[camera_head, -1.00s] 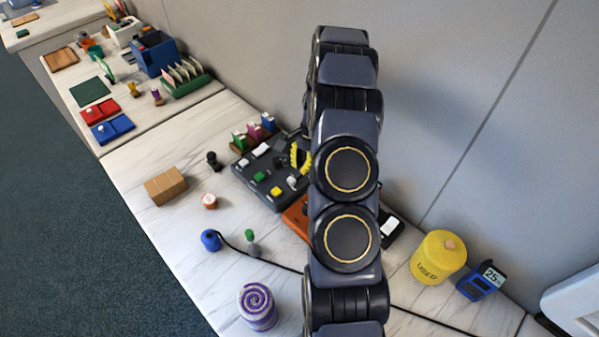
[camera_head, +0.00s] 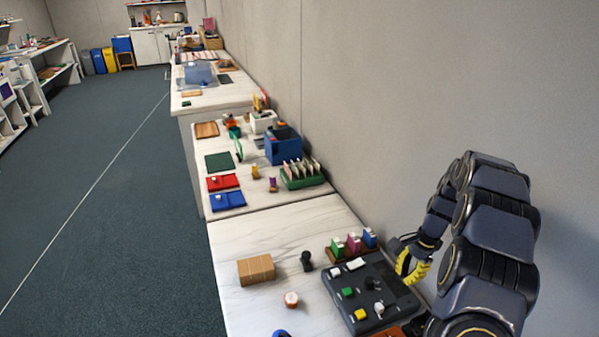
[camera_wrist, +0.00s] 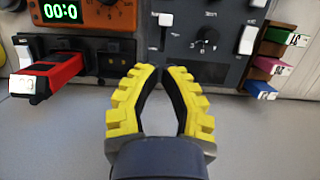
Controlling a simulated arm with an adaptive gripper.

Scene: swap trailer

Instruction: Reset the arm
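My arm rises at the right of the head view and bends down to my gripper (camera_head: 415,267), whose yellow fingers are beside the right edge of a dark grey control panel (camera_head: 368,284). In the wrist view, the two yellow fingers of my gripper (camera_wrist: 161,72) curve inward and their tips all but meet. Nothing shows between them. The control panel (camera_wrist: 212,60) lies just beyond the fingertips, with white switches and a black knob. I cannot tell whether the fingers touch it.
Near the panel are a cardboard box (camera_head: 257,270), a black joystick-like piece (camera_head: 306,261) and a rack with coloured blocks (camera_head: 352,246). In the wrist view, a red-and-black device (camera_wrist: 48,78) and an orange timer (camera_wrist: 85,14) are close by. Grey floor is open at left.

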